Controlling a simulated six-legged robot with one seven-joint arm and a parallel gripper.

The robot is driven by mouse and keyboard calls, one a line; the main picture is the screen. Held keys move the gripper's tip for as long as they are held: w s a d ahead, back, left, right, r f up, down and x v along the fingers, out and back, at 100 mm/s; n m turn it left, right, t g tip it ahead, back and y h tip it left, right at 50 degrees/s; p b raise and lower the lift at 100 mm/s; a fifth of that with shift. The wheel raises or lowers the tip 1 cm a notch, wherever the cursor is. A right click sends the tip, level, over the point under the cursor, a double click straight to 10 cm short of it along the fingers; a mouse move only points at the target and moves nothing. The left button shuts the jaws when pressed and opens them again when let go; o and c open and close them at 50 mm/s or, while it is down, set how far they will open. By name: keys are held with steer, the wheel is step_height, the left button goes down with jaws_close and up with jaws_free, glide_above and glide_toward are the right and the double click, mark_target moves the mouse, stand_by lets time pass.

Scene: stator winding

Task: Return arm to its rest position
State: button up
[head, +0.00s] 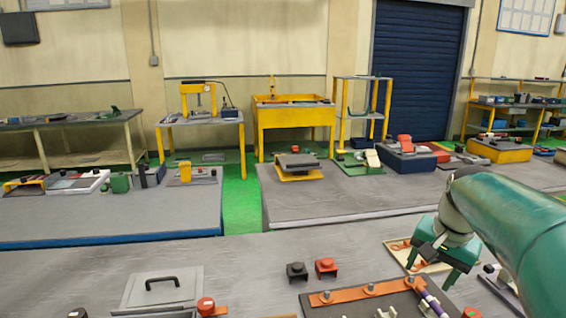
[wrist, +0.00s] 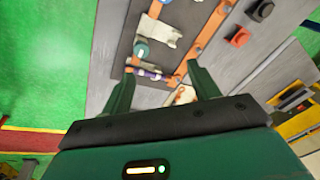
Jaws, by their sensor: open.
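My green arm reaches in from the right in the head view. My gripper (head: 441,268) points down over the right part of the near bench, above a cream board with orange parts (head: 397,247). In the wrist view the two green fingers of my gripper (wrist: 158,82) stand wide apart with nothing held between them. Beyond them lies a dark board (wrist: 127,50) with an orange strip and a purple-banded rod (wrist: 152,74). The gap between fingers and bench is hard to judge.
A black block (head: 296,271) and a red block (head: 326,266) stand behind the dark board. A grey handled lid (head: 163,286) lies to the left. Bare bench (head: 240,255) lies between. Other benches stand farther back, with green floor (head: 236,195) between them.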

steer(key=s+a+f+n+t, duration=0.1)
steer(key=s+a+n, duration=0.3)
steer(key=a, duration=0.5)
steer(key=s+a+f+n+t, duration=0.2)
steer(key=s+a+n, duration=0.3)
steer(key=s+a, duration=0.4)
steer(key=shift+s+a+f, duration=0.2)
steer(key=shift+a+f, duration=0.05)
steer(key=shift+f, duration=0.5)
